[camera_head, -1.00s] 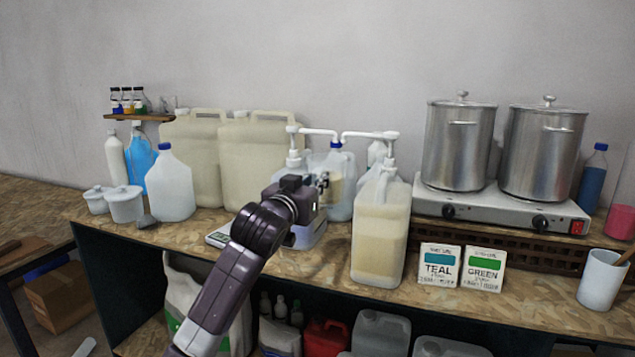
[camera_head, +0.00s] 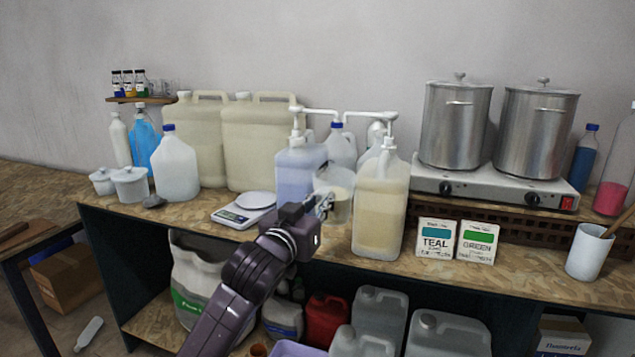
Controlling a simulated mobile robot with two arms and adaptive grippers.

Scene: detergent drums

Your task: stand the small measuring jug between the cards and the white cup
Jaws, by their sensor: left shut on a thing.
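The small measuring jug (camera_head: 338,186) is clear with pale contents. My left gripper (camera_head: 323,205) is shut on it and holds it in front of the pump bottles; the gripper partly covers its near side. Two cards stand upright on the bench to the right, TEAL (camera_head: 436,238) and GREEN (camera_head: 478,243). The white cup (camera_head: 588,253) stands farther right with a wooden stick in it. Bare bench shows between the GREEN card and the cup. My right gripper is not in view.
A pump bottle with cream liquid (camera_head: 379,212) stands between the jug and the cards. A blue pump bottle (camera_head: 294,172) is behind the gripper. A hotplate (camera_head: 486,190) with two steel pots stands behind the cards. A scale (camera_head: 246,211) lies to the left.

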